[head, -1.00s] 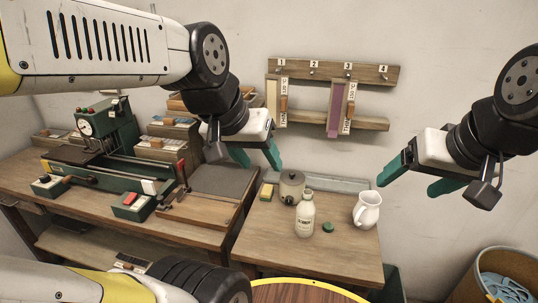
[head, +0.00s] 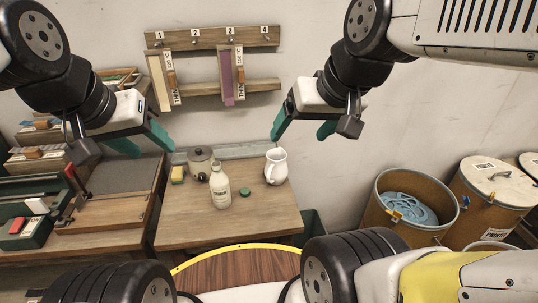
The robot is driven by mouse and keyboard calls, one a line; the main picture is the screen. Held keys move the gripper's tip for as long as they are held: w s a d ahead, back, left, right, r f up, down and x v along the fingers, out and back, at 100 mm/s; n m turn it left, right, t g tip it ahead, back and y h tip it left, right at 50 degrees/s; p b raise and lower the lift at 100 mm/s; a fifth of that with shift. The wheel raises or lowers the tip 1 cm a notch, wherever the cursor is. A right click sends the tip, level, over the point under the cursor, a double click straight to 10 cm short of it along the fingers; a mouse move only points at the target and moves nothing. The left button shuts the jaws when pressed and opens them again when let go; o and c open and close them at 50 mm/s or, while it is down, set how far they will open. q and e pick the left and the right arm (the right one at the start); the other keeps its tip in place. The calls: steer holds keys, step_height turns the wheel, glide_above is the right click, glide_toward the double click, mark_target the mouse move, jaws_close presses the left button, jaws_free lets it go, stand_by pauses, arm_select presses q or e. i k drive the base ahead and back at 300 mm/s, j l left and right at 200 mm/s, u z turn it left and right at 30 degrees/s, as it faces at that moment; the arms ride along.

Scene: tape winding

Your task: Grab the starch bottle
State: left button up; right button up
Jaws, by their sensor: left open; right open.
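My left gripper (head: 148,143) is open and empty, above and to the left of the bottle. My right gripper (head: 302,130) is open and empty, above and to the right of it, over the white pitcher. Neither gripper touches the bottle.
A white pitcher (head: 276,167) stands right of the bottle. A lidded pot (head: 200,163) and a yellow sponge (head: 178,174) are behind and left. A numbered wall rack (head: 212,38) hangs above. Drums (head: 390,226) stand at the right. The table's front is clear.

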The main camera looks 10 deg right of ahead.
mark_target(219, 180)
steer(key=u, duration=0.3)
steer(key=k+u, duration=0.2)
steer(key=u, duration=0.25)
steer(key=k+l+u, duration=0.1)
steer(key=u, duration=0.35)
steer(key=k+j+u, duration=0.1)
steer(key=k+u, duration=0.15)
steer(key=u, duration=0.2)
steer(key=k+l, duration=0.2)
steer(key=l, duration=0.25)
steer(key=i, duration=0.05)
